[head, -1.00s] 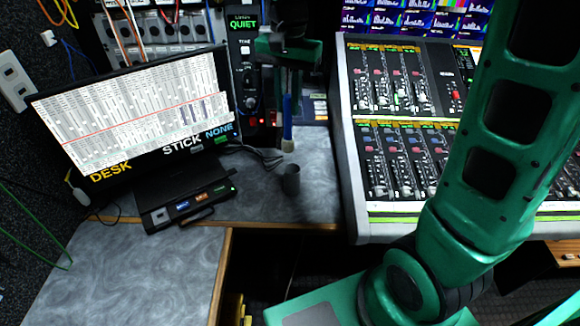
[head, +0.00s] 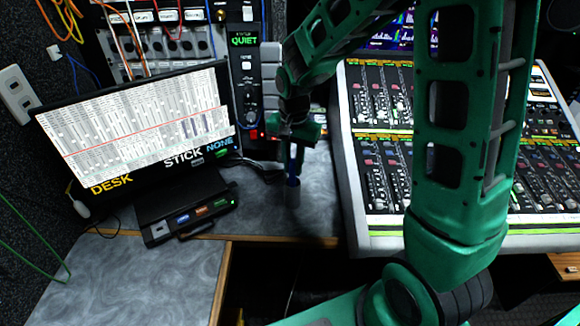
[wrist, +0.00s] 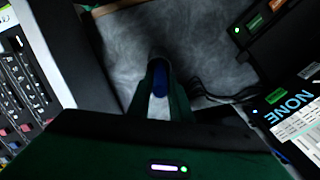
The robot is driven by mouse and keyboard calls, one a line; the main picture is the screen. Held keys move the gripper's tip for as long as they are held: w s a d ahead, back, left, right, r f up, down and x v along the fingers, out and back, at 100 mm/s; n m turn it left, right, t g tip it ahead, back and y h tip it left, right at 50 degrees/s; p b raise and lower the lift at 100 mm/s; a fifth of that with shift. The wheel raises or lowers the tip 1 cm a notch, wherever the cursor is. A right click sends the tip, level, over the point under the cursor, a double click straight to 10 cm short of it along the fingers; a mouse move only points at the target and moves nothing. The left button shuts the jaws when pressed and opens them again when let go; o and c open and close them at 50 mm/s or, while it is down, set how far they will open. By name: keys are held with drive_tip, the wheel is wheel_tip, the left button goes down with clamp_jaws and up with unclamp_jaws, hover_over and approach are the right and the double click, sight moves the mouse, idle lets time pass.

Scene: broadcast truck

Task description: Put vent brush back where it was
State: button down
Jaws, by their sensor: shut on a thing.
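The vent brush (head: 292,181) has a blue part and a pale part. It is upright between the fingers of my gripper (head: 295,150), which is shut on it. A small dark grey cup (head: 292,197) stands on the grey desktop, directly below the gripper. The brush's lower blue part is at the cup's mouth and appears to be within its rim; how deep it sits I cannot tell. In the wrist view, the brush (wrist: 159,78) shows between the fingers, with the dark cup rim (wrist: 160,53) around its far end.
A monitor (head: 140,120) and a black box with lit buttons (head: 190,212) stand left of the cup. A mixing console (head: 352,200) stands close on the right. Cables (head: 258,165) lie behind the cup. The desk front edge (head: 285,238) is near.

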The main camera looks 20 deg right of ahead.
drive_tip(key=shift+f, duration=0.3)
drive_tip(key=c, duration=1.6)
unclamp_jaws()
drive_tip(key=r, duration=1.2)
drive_tip(key=shift+s, duration=0.2)
drive_tip(key=s+d+n, duration=0.1)
drive_tip(key=s+d, duration=0.4)
drive_tip(key=s, duration=0.4)
drive_tip(key=s+d, duration=0.6)
drive_tip(key=s, duration=0.3)
drive_tip(key=s+d+n, duration=0.1)
drive_tip(key=s+d, duration=0.5)
drive_tip(key=s, duration=0.3)
drive_tip(key=shift+n, duration=0.3)
